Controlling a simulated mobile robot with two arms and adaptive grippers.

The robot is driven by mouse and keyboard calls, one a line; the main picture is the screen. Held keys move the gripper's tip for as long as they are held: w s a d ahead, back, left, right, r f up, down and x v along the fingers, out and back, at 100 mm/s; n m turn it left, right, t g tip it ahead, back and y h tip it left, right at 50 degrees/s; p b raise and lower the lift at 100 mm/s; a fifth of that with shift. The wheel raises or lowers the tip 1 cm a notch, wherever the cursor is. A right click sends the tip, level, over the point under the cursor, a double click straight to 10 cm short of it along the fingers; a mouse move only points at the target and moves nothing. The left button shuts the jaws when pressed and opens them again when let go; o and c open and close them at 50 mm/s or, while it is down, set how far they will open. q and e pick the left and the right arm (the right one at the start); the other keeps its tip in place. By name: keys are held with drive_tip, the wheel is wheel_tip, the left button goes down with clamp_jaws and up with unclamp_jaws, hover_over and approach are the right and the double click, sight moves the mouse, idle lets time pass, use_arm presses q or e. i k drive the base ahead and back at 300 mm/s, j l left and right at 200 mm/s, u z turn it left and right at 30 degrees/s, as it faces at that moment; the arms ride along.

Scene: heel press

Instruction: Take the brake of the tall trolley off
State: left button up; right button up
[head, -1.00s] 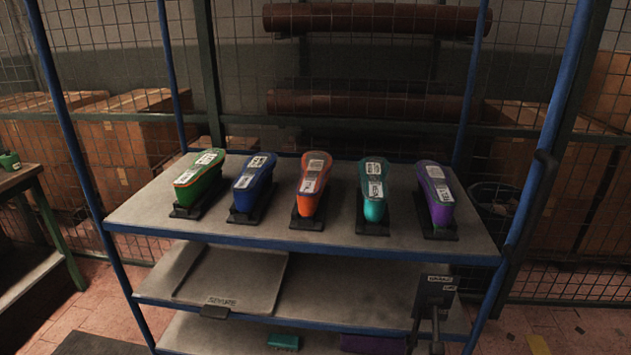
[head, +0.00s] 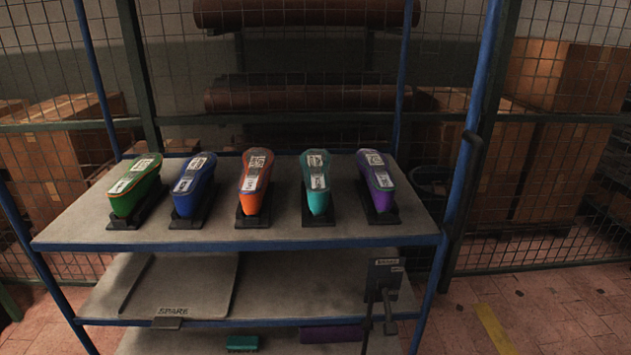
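The tall trolley (head: 300,240) is a blue-framed rack with grey shelves, standing in front of me in the head view. Its top shelf holds a row of shoe-last shapes on black stands: green (head: 133,187), blue (head: 193,186), orange (head: 254,183), teal (head: 317,182) and purple (head: 376,184). A dark upright device with a small label and levers (head: 385,285) stands at the right of the lower shelves; I cannot tell whether it is the brake. The trolley's feet and wheels are out of frame. Neither of my grippers is in view.
A flat panel (head: 185,285) with a SPARE label lies on the middle shelf. Teal (head: 242,343) and purple (head: 332,333) items lie lower down. Wire mesh fencing, cardboard boxes (head: 565,75) and brown rolls (head: 305,97) are behind. Tiled floor (head: 540,310) is open at the right.

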sight(389, 327)
drive_tip(key=l+u, duration=0.1)
drive_tip(key=u, duration=0.55)
drive_tip(key=l+u, duration=0.35)
drive_tip(key=l, duration=0.15)
drive_tip(key=l+u, duration=0.3)
drive_tip(key=l, duration=0.15)
drive_tip(key=k+l+u, duration=0.2)
drive_tip(key=l+u, duration=0.15)
drive_tip(key=l, duration=0.15)
